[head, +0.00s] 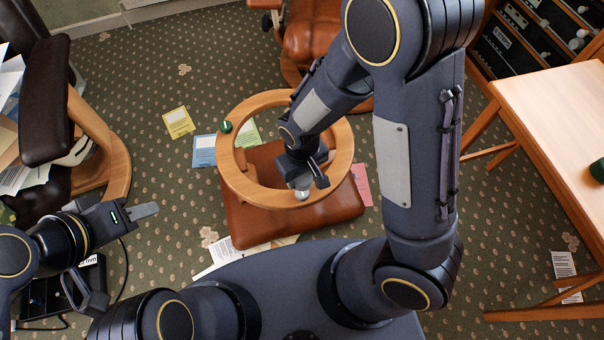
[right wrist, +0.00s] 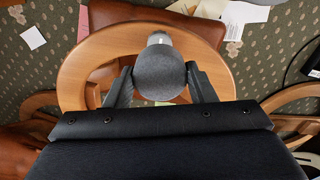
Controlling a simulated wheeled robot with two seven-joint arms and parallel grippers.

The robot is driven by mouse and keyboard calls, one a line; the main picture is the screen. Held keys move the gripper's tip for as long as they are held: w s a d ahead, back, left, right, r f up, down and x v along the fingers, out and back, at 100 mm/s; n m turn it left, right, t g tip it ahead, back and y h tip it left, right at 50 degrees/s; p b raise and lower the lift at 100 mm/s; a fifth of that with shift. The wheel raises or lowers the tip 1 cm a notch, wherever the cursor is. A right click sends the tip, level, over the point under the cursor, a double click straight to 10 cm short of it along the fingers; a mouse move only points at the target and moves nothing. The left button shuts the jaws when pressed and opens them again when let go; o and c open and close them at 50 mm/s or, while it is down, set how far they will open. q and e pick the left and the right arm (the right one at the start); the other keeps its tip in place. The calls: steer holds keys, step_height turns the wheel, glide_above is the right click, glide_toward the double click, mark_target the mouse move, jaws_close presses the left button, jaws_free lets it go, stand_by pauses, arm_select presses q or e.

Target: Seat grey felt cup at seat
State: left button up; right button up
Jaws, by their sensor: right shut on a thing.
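The grey felt cup (right wrist: 160,75) is a rounded dark grey piece between the two fingers of my right gripper (right wrist: 162,88), which is shut on it. In the head view my right gripper (head: 305,180) points down over the front right of a wooden ring (head: 237,181). A pale metallic piece (right wrist: 159,38) shows just beyond the cup, near the ring. Whether cup and piece touch, and which spot is the seat, I cannot tell. The ring lies above a brown leather cushion (head: 262,228). My left gripper (head: 143,212) is at the left, away from the ring; its opening is unclear.
A green round piece (head: 226,127) sits on the ring's left. Papers, including a yellow card (head: 178,122), lie on the carpet. A light wooden table (head: 545,110) stands right, a dark chair (head: 45,105) left, and another brown leather chair (head: 310,35) behind.

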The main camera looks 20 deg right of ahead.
mark_target(302, 190)
steer(key=shift+f, duration=0.1)
steer(key=shift+f+b, duration=2.4)
steer(key=shift+f, duration=0.45)
steer(key=shift+f+b, duration=1.15)
steer(key=shift+f, duration=0.4)
steer(key=o, duration=1)
steer(key=shift+r, duration=0.15)
step_height(302, 190, up, 8)
steer(key=p, duration=0.4)
steer(key=shift+f, duration=0.2)
